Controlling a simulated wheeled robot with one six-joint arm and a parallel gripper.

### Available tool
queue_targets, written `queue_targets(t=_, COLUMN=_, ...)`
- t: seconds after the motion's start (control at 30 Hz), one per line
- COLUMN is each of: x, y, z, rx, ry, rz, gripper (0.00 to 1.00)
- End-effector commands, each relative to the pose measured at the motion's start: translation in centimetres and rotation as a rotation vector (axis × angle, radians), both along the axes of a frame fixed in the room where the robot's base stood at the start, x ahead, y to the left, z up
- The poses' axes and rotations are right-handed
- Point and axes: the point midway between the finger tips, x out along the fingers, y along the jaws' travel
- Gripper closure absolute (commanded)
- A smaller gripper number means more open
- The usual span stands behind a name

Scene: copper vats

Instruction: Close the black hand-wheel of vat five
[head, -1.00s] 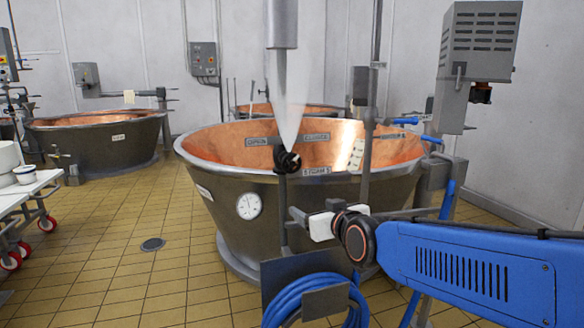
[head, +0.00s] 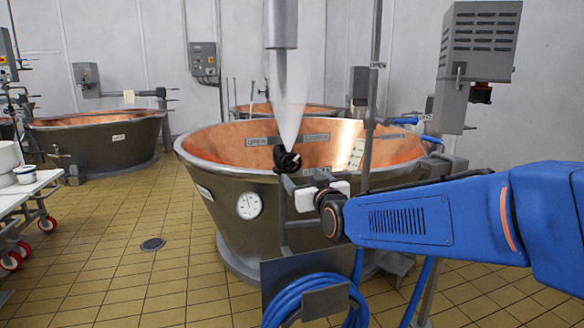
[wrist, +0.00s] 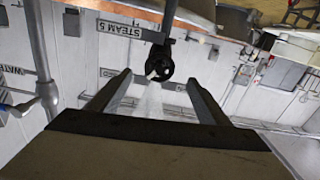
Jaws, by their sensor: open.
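The black hand-wheel (head: 287,160) stands at the near rim of the large copper-lined vat (head: 225,185). In the wrist view the hand-wheel (wrist: 159,62) sits just beyond the fingertips, roughly centred between them. A label beside it reads "STEAM 5" (wrist: 126,32), upside down in that view. My gripper (wrist: 158,80) is open and empty, its two fingers apart and pointing at the wheel. In the head view it is just below and right of the wheel. I see no clear contact.
A whitish plume (head: 291,95) shows under a grey vertical pipe (head: 281,25), above the wheel. A dial gauge (head: 249,206) is on the vat's side. A coiled blue hose (head: 310,300) hangs in front. Another vat (head: 100,140) stands left. The tiled floor at left is mostly clear.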

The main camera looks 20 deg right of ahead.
Motion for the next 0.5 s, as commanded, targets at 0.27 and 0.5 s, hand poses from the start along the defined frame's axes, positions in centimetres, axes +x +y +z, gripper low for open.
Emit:
queue_targets(t=0.27, x=3.8, y=0.0, z=0.0, rx=-0.001, ry=0.001, rz=0.0, gripper=0.29)
queue_targets(t=0.5, x=7.2, y=0.0, z=0.0, rx=0.0, ry=0.001, rz=0.0, gripper=0.29)
